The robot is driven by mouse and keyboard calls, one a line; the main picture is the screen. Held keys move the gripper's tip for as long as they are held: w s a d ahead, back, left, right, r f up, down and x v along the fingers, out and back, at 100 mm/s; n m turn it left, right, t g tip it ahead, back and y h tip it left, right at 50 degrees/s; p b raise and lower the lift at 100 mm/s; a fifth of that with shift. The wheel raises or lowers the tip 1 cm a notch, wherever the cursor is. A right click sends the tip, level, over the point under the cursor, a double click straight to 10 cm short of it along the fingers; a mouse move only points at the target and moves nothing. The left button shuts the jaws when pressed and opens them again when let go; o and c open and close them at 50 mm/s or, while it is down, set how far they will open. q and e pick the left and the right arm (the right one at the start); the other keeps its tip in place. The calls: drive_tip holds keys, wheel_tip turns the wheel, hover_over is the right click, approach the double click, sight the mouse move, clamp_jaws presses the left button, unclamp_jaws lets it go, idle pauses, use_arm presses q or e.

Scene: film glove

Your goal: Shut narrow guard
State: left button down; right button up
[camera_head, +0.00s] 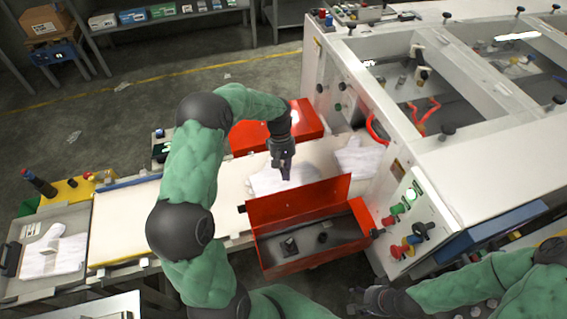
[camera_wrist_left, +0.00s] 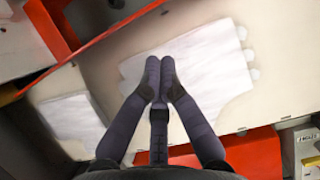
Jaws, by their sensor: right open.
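Two red guards flank the white belt bed in the head view. The near guard (camera_head: 298,203) has its panel standing up, with a dark open inside below it; the far guard (camera_head: 300,125) looks flat and closed. I cannot tell which is the narrow one. In the left wrist view, the near guard's red edge (camera_wrist_left: 95,42) is upper left and the far guard (camera_wrist_left: 255,154) lower right. My left gripper (camera_head: 283,170) is over the belt between them, fingertips together and empty, above a white glove (camera_head: 262,182). My right gripper (camera_head: 368,297) is open and empty at the bottom, below the near guard.
A second white glove (camera_head: 358,160) lies by the white machine (camera_head: 440,130) on the right, whose front carries several knobs. A tray with a glove (camera_head: 60,254) is at the left end. Shelves with boxes stand behind.

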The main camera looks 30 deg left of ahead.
use_arm(q)
drive_tip(key=shift+s+d+r, duration=0.15)
drive_tip(key=shift+s+d, duration=0.3)
drive_tip(key=shift+d, duration=0.05)
drive_tip(key=shift+s+d+r, duration=0.15)
drive_tip(key=shift+s+d, duration=0.25)
drive_tip(key=shift+d, duration=0.1)
use_arm(e)
drive_tip(key=shift+d+f, duration=0.1)
use_arm(q)
drive_tip(key=shift+s+d+r, duration=0.15)
drive_tip(key=shift+s+d, duration=0.2)
drive_tip(key=shift+d, duration=0.05)
use_arm(e)
drive_tip(key=shift+s+d, duration=0.4)
use_arm(q)
drive_tip(key=shift+t+y, duration=0.3)
